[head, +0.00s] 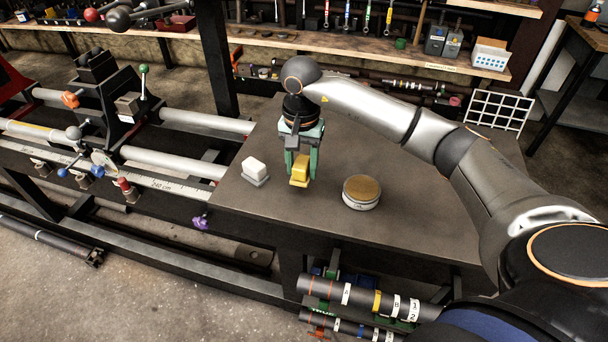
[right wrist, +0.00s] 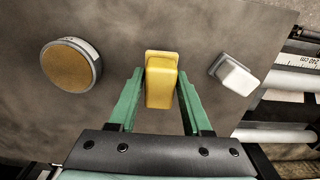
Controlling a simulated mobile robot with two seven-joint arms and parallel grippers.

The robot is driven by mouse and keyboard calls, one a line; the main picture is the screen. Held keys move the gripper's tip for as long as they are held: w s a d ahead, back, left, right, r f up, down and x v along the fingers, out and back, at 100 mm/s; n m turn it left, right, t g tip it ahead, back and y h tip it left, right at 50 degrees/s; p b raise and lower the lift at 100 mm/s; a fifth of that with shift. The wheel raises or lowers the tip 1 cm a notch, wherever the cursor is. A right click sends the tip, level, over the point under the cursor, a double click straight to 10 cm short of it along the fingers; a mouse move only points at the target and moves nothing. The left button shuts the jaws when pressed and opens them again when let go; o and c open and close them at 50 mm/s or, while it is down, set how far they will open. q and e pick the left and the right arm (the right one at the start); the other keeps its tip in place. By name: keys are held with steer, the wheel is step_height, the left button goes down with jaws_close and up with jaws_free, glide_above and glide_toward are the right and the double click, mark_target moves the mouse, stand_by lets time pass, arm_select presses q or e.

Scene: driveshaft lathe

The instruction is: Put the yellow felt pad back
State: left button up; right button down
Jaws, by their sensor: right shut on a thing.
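The yellow felt pad (head: 300,170) is a small yellow block with a wider base at its lower end. My right gripper (head: 299,166) is shut on it, over the dark table; I cannot tell whether the pad touches the tabletop. In the right wrist view the yellow pad (right wrist: 161,82) sits between the green fingers of the right gripper (right wrist: 160,95). A similar white pad on a grey base (head: 255,170) stands to its left in the head view. My left gripper is not in view.
A round tin with a brown top (head: 361,192) stands on the table (head: 400,232), right of the gripper. A lathe with long bars (head: 192,119) is at the left. A white wire rack (head: 496,107) stands at the table's far right. The table's front right is clear.

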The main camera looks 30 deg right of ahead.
mark_target(304, 178)
steer(key=f, duration=0.3)
steer(key=shift+s+d+f+p, duration=0.1)
steer(key=shift+s+d+p, duration=0.1)
steer(key=shift+p, duration=0.15)
steer(key=shift+f, duration=0.15)
steer(key=shift+f, duration=0.1)
steer(key=shift+f, duration=0.15)
steer(key=shift+c, duration=1.7)
jaws_free()
